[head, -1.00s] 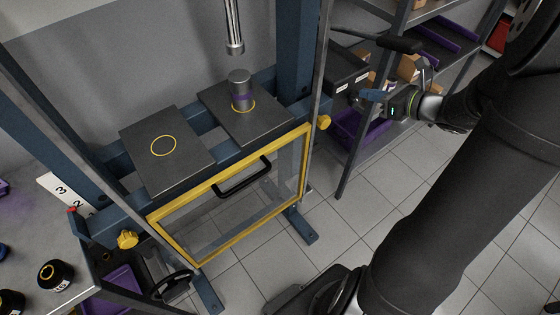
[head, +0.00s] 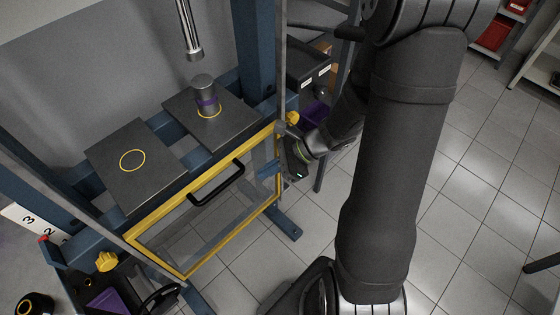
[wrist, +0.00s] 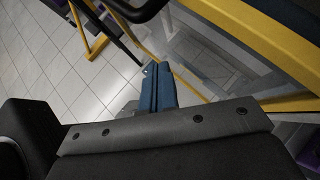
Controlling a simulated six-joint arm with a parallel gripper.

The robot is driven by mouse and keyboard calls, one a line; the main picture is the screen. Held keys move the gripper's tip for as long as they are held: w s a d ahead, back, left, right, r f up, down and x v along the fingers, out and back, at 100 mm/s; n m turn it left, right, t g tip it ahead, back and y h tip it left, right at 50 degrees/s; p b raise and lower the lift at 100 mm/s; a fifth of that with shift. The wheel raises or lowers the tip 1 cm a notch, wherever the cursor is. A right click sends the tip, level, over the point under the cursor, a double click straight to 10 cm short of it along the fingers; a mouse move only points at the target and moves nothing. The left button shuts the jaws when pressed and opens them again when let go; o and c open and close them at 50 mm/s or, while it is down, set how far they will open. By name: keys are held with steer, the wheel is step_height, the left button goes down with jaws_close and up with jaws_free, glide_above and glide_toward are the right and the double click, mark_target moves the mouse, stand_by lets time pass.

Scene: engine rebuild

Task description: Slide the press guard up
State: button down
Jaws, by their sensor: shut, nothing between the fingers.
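The press guard (head: 190,212) is a clear panel in a yellow frame, low on the front of the blue press. A black bar handle (head: 217,183) is on its upper edge. In the wrist view the guard's yellow frame (wrist: 260,48) runs across the upper right, and part of the handle (wrist: 137,10) shows at the top edge. My gripper (head: 268,168) has blue fingers and is at the guard's right end, right of the handle and apart from it. Its fingers (wrist: 158,85) are shut and empty. I cannot tell whether they touch the frame.
Two dark plates lie on the press bed; a metal cylinder with a purple band (head: 206,97) stands on the right one under the ram (head: 190,35). Yellow knobs (head: 107,261) flank the guard. A shelf with boxes (head: 308,65) stands behind my arm. The floor in front is open.

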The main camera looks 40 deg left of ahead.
steer(key=shift+s+a+r, duration=0.55)
steer(key=shift+s, duration=0.15)
steer(key=shift+s+a+r, duration=0.5)
steer(key=shift+s+r, duration=0.05)
steer(key=shift+s, duration=0.1)
steer(key=shift+r, duration=0.1)
step_height(320, 180, up, 48)
steer(key=shift+f, duration=0.2)
